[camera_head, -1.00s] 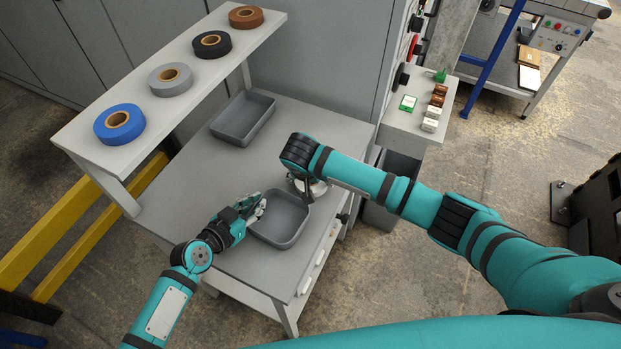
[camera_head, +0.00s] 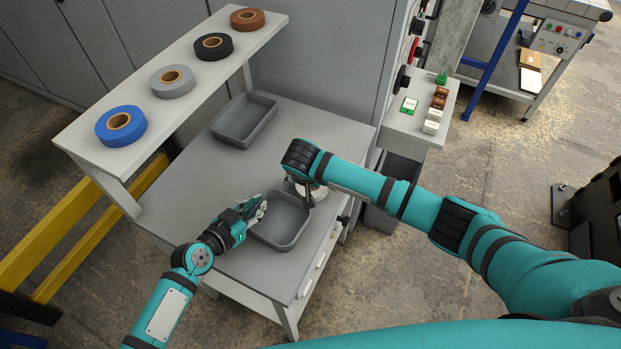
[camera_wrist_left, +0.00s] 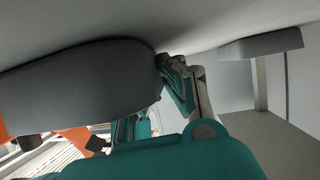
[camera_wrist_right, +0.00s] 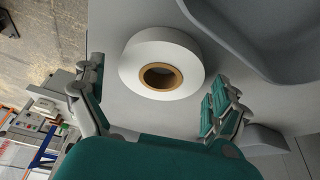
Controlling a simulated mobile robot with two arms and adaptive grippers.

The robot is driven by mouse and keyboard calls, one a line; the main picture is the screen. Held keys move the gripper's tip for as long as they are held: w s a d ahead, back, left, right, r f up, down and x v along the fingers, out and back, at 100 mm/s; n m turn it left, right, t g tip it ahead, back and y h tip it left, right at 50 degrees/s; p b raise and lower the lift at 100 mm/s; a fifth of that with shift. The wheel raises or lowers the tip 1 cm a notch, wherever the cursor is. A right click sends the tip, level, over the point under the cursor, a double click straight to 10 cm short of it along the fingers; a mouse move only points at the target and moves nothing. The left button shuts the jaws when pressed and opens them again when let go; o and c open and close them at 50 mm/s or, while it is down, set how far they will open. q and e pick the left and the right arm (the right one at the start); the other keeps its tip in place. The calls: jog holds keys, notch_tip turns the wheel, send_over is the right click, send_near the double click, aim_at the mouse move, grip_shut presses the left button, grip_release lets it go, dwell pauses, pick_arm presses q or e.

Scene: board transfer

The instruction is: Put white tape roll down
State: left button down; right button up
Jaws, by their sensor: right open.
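The white tape roll (camera_wrist_right: 162,64), with a brown core, appears to lie flat on the table beside the grey tray (camera_head: 290,243). In the head view it is mostly hidden under my right arm. My right gripper (camera_wrist_right: 158,100) is open, its fingers apart on either side of the roll and not closed on it. In the head view its fingers are largely hidden. My left gripper (camera_head: 257,208) is at the left rim of the same tray. In the left wrist view its fingers (camera_wrist_left: 187,88) show close to the tray wall; whether they grip it is unclear.
A raised shelf (camera_head: 150,112) holds blue (camera_head: 121,126), grey (camera_head: 172,82), black (camera_head: 213,46) and brown (camera_head: 247,20) tape rolls. A second grey tray (camera_head: 244,121) sits at the table's back. Small boxes (camera_head: 436,108) stand on a side ledge. The table's middle is clear.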

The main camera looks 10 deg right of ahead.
jog(key=v, duration=1.1)
jog(key=shift+s+a+r, duration=0.1)
jog(key=shift+s+r, duration=0.1)
jog(key=shift+r, duration=0.15)
jog(key=shift+c, duration=0.4)
jog(key=w+d+n+g+y, duration=0.25)
jog(key=d+n+y, duration=0.4)
jog(key=n, duration=1.15)
jog(key=shift+h, duration=0.35)
jog(key=x, duration=1.1)
jog(key=shift+w+d+f, duration=0.1)
jog(key=shift+f, duration=0.35)
jog(key=shift+c, duration=0.2)
jog(key=c, duration=1.1)
notch_tip(320, 180, up, 10)
jog(key=shift+r, duration=0.1)
